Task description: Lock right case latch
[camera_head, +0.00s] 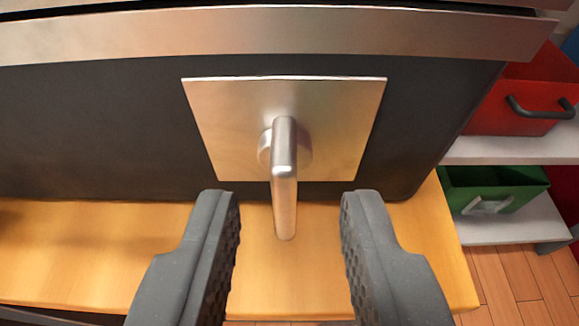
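The right case latch (284,180) is a silver lever handle on a square metal plate (230,130). The plate is fixed to the dark front of the case (90,130). The handle points down toward the camera from its round hub. My gripper (290,205) is open, with one grey padded finger on each side of the handle's lower end. There is a visible gap between each finger and the handle, so neither seems to touch it.
A wooden table top (90,260) lies below the case. A metal strip (300,32) runs along the case above the plate. At the right, a red bin (510,100) and a green bin (495,188) stand on white shelves, with wooden floor below.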

